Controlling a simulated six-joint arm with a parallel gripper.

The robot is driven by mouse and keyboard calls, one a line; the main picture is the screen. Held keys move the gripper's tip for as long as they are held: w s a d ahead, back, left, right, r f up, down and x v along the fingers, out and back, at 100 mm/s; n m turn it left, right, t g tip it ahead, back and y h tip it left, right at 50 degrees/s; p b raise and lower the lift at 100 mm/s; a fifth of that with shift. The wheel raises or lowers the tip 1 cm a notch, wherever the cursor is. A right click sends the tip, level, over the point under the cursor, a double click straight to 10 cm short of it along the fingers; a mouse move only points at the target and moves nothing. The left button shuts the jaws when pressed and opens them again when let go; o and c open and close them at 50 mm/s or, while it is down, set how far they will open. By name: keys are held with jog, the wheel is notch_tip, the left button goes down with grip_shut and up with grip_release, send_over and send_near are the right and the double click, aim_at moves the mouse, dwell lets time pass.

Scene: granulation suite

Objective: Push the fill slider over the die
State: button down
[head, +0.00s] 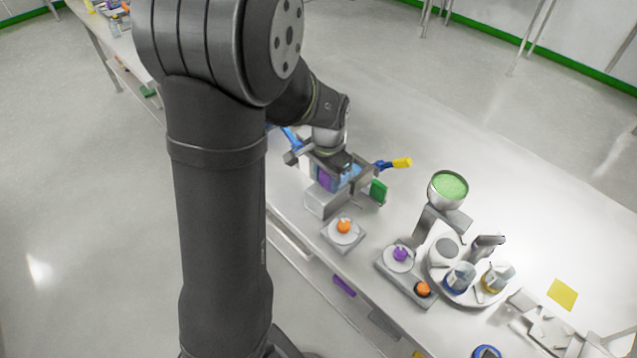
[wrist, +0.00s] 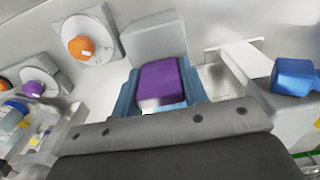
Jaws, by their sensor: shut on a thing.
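A purple block (wrist: 162,84), which I take to be the fill slider or its grip, sits between two blue finger pads in the wrist view. In the head view it is partly visible as a purple patch (head: 325,180) under the wrist. My gripper (head: 338,176) points down over the grey machine at the table's near left, and its pads (wrist: 160,92) are shut on the purple block's sides. A grey block (wrist: 153,40) stands just beyond the purple block. I cannot make out the die; the gripper and the grey parts cover that area.
Right of the gripper are a blue-and-yellow lever (head: 400,163) and a green block (head: 378,190). An orange knob (head: 344,227) sits on a plate in front. A purple knob (head: 400,254) and a green-filled bowl (head: 448,187) stand farther right. The table behind is mostly clear.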

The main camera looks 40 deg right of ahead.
jog(key=d, duration=0.7)
jog(key=shift+r, duration=0.1)
jog(key=c, duration=0.8)
grip_release()
jog(key=shift+d, duration=0.15)
jog(key=shift+c, duration=0.2)
jog(key=shift+r, duration=0.1)
notch_tip(320, 180, up, 17)
jog(key=shift+a, duration=0.35)
notch_tip(320, 180, down, 18)
jog(key=shift+d+r, duration=0.1)
jog(key=shift+r, duration=0.15)
jog(key=shift+r, duration=0.1)
